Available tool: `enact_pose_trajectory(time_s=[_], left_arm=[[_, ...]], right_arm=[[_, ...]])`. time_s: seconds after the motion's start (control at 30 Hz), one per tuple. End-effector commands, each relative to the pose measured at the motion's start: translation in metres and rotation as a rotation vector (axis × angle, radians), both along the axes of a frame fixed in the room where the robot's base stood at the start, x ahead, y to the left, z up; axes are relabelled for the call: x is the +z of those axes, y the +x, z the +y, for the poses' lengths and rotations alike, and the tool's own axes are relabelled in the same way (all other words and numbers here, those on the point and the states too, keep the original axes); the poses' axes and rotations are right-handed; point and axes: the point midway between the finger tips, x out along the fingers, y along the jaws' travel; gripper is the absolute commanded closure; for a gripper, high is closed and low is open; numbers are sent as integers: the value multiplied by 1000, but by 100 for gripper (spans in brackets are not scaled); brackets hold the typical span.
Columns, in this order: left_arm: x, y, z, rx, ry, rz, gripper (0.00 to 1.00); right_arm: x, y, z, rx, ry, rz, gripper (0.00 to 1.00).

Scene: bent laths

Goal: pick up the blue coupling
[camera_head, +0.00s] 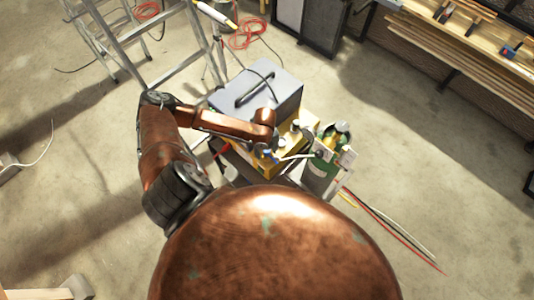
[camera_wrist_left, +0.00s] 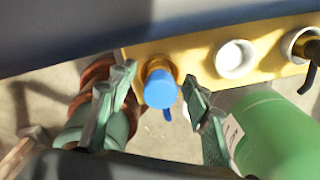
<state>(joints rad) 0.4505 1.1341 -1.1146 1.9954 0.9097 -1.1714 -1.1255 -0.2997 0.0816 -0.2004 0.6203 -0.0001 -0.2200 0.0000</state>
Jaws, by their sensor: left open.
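The blue coupling (camera_wrist_left: 160,90) shows in the left wrist view as a short blue cylinder at the edge of a yellow block (camera_wrist_left: 200,55). It sits in front of a brass-coloured fitting. My left gripper (camera_wrist_left: 158,76) is open, with one greenish finger on each side of the coupling and visible gaps between. In the head view the left gripper (camera_head: 281,154) is at the yellow block, and the coupling is too small there to make out surely. My right gripper is not in view.
A grey case (camera_head: 256,88) with a handle stands behind the yellow block. A green cylinder (camera_wrist_left: 275,130) is close to the right finger. White round sockets (camera_wrist_left: 234,58) line the block. A metal ladder (camera_head: 135,40) stands at left. Cables lie on the floor at right.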

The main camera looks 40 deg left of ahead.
Motion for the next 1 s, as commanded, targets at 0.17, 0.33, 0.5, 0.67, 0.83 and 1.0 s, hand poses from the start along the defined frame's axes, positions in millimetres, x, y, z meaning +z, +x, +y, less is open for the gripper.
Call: enact_pose_trajectory(time_s=[0.17,0.33,0.5,0.67,0.83,1.0], left_arm=[[0,0,0,0,0,0,56],[0,0,0,0,0,0,67],[0,0,0,0,0,0,79],[0,0,0,0,0,0,90],[0,0,0,0,-1,-1,100],[1,0,0,0,-1,-1,100]], right_arm=[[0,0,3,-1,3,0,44],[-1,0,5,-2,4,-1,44],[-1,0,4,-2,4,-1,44],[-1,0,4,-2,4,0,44],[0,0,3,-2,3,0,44],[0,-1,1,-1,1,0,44]])
